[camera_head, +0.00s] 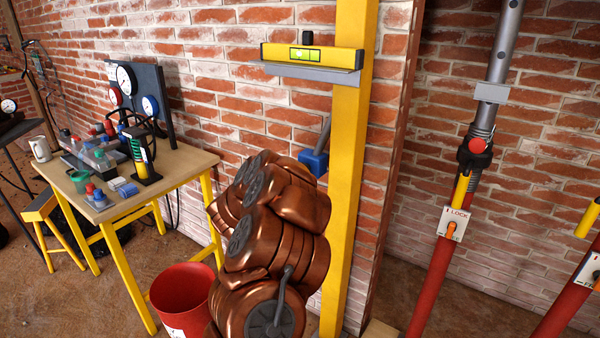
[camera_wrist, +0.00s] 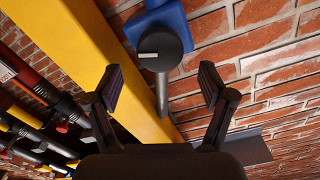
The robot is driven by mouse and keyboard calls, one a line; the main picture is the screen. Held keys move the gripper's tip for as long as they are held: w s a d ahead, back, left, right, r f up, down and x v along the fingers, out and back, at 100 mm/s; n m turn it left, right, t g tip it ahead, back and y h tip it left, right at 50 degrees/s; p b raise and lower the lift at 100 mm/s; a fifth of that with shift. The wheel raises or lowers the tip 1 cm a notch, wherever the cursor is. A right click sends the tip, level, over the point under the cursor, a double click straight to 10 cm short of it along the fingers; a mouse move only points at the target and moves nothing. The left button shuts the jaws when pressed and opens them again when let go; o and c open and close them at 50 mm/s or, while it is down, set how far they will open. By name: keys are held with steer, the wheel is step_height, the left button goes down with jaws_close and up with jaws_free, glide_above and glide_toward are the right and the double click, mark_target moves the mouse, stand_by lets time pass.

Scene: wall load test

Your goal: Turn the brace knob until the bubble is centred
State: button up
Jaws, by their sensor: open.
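A yellow spirit level (camera_head: 350,55) lies on a grey ledge (camera_head: 325,75) across the yellow post (camera_head: 350,160) in the head view. Its green vial (camera_head: 305,54) is small, and I cannot tell exactly where the bubble sits. A blue bracket (camera_head: 313,162) is on the post's left side. In the wrist view, a dark grey round knob (camera_wrist: 160,48) with a pale mark sits on the blue bracket (camera_wrist: 190,22). My gripper (camera_wrist: 161,83) is open and empty, its fingers apart below the knob. In the head view, my copper-coloured arm hides the gripper.
A workbench (camera_head: 180,165) with gauges and bottles stands at the left. A red bucket (camera_head: 180,295) is below it. Red and grey props (camera_head: 440,260) stand to the right of the post. A brick wall (camera_wrist: 270,85) lies close behind the knob.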

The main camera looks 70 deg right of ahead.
steer(key=v, duration=0.6)
steer(key=shift+a, duration=0.4)
stand_by(0.4)
